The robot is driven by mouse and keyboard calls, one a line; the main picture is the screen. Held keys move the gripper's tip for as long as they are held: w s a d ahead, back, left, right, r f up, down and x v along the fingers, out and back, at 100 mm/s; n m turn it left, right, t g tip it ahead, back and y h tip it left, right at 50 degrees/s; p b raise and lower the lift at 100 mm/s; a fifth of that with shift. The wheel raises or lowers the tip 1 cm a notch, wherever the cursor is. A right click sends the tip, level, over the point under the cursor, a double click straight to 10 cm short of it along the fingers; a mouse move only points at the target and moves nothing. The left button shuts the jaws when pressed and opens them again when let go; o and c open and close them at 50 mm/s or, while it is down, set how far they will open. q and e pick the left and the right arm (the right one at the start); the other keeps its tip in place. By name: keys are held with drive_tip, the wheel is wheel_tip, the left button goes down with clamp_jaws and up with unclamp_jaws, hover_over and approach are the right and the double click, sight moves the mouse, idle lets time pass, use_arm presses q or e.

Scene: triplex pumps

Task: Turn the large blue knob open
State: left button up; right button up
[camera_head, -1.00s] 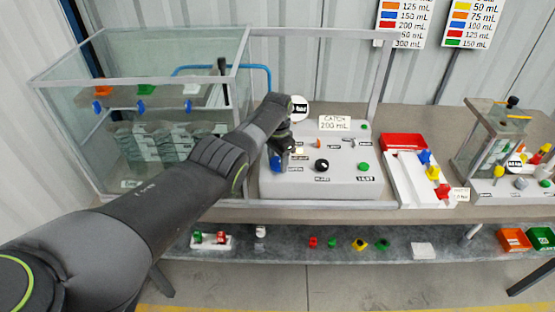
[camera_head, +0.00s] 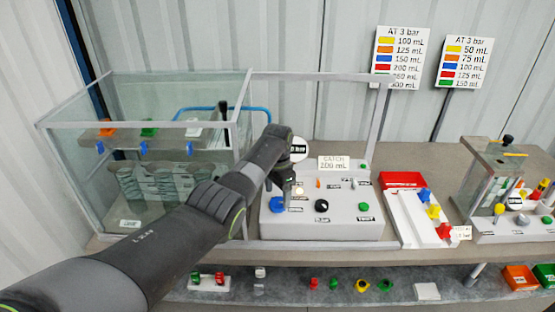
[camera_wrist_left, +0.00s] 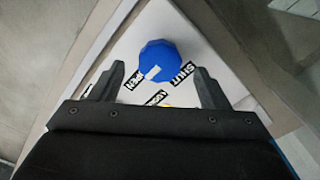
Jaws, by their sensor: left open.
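The large blue knob (camera_head: 277,204) sits at the left front of the grey control panel (camera_head: 340,228). In the left wrist view the knob (camera_wrist_left: 157,62) shows whole, with a pale mark on its near side. A "SHUT" label (camera_wrist_left: 186,76) is beside it, and an "OPEN" label (camera_wrist_left: 133,78), partly covered by a fingertip, is on the other side. My left gripper (camera_head: 287,202) is open over the panel by the knob. In the wrist view its fingers (camera_wrist_left: 158,78) are spread to either side, with the knob between and just beyond the tips. I cannot tell whether they touch it. My right gripper is out of view.
A glass tank (camera_head: 150,165) stands left of the panel. A white tray (camera_head: 410,220) with blue, yellow and red pieces is to the right. A clear-walled unit (camera_head: 490,180) stands farther right. A lower shelf (camera_head: 330,292) holds small coloured parts.

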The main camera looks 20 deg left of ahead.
sight(278, 203)
use_arm(q)
wheel_tip(278, 203, up, 14)
drive_tip(key=b, duration=0.2)
drive_tip(key=shift+b, duration=0.4)
drive_tip(key=shift+f, duration=0.1)
